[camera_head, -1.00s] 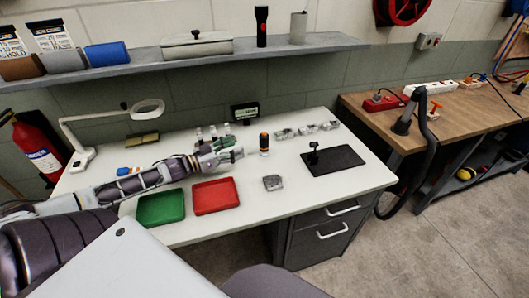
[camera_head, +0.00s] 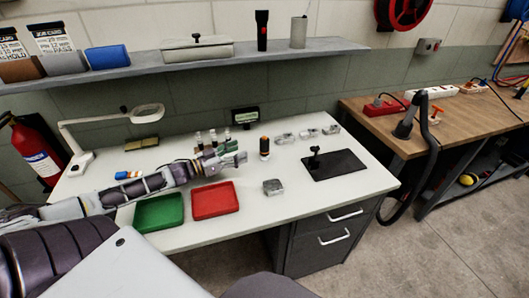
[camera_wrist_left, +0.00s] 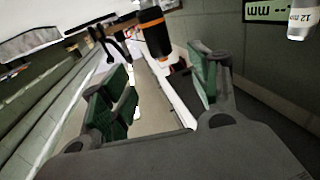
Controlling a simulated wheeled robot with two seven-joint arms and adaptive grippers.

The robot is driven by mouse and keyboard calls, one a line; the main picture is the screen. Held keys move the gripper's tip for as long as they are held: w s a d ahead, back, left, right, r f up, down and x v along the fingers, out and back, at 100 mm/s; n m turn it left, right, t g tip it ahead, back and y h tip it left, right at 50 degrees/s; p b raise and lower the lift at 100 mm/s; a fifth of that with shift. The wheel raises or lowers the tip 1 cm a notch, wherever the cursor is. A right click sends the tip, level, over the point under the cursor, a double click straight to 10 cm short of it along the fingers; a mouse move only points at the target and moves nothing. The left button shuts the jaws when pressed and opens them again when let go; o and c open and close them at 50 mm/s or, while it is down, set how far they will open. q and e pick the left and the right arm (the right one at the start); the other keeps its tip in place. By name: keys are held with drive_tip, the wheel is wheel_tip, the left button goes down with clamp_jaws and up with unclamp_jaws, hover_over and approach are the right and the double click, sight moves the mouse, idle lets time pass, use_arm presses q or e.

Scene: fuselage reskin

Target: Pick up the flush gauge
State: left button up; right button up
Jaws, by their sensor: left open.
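A black upright cylinder with an orange band (camera_head: 264,147), which looks like the flush gauge, stands on the white bench. It also shows in the left wrist view (camera_wrist_left: 155,35), beyond and above the gap between the fingers. My left gripper (camera_head: 237,154) is just left of it, low over the bench, fingers pointing toward it. Its green-padded fingers are apart and empty in the left wrist view (camera_wrist_left: 162,72). The fingers do not touch the cylinder. My right gripper is not in view.
Small labelled vials (camera_head: 213,137) stand behind my left gripper. A red tray (camera_head: 214,200) and a green tray (camera_head: 158,212) lie in front. A grey metal block (camera_head: 273,187) and a black mat (camera_head: 336,166) are to the right. A small display (camera_head: 245,116) stands behind.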

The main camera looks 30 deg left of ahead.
sight(264, 148)
use_arm(q)
drive_tip(key=shift+b+x, duration=0.4)
drive_tip(key=shift+x, duration=0.75)
drive_tip(key=shift+b+x, duration=0.35)
drive_tip(key=shift+x, duration=0.65)
drive_tip(key=shift+w+d, duration=0.15)
drive_tip(key=shift+w, duration=0.2)
drive_tip(key=shift+b+x, duration=0.4)
drive_tip(key=shift+x, duration=0.5)
drive_tip(key=shift+w+d, duration=0.15)
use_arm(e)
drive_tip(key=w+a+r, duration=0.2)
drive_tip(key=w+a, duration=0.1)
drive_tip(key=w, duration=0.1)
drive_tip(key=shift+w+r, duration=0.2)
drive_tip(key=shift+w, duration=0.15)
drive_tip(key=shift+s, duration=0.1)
use_arm(q)
drive_tip(key=shift+w, duration=0.15)
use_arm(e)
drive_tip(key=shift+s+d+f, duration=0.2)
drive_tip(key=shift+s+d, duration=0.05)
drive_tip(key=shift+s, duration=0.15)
